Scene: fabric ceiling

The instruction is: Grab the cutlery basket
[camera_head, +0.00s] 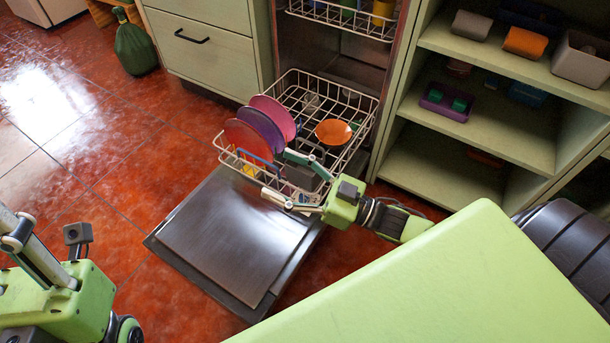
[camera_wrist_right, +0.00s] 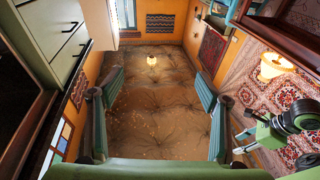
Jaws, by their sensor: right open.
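The lower dish rack (camera_head: 292,82) is a white wire rack pulled out over the open dishwasher door (camera_head: 228,240). A small grey box-like thing (camera_head: 301,178) sits in its front part, partly hidden by my right gripper; it may be the cutlery basket, but I cannot tell for sure. My right gripper (camera_head: 281,174) is open at the rack's front right corner, its fingers beside the grey thing. The right wrist view faces the ceiling, with nothing between the open fingers (camera_wrist_right: 150,105). My left gripper (camera_head: 40,255) is at the lower left, partly cut off, away from the rack.
Pink, purple and red plates (camera_head: 262,122) stand in the rack, beside an orange bowl (camera_head: 333,132). The upper rack (camera_head: 345,18) is above. Open shelves (camera_head: 480,120) with small containers stand at right, drawers (camera_head: 205,50) at left. The red floor at left is mostly clear.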

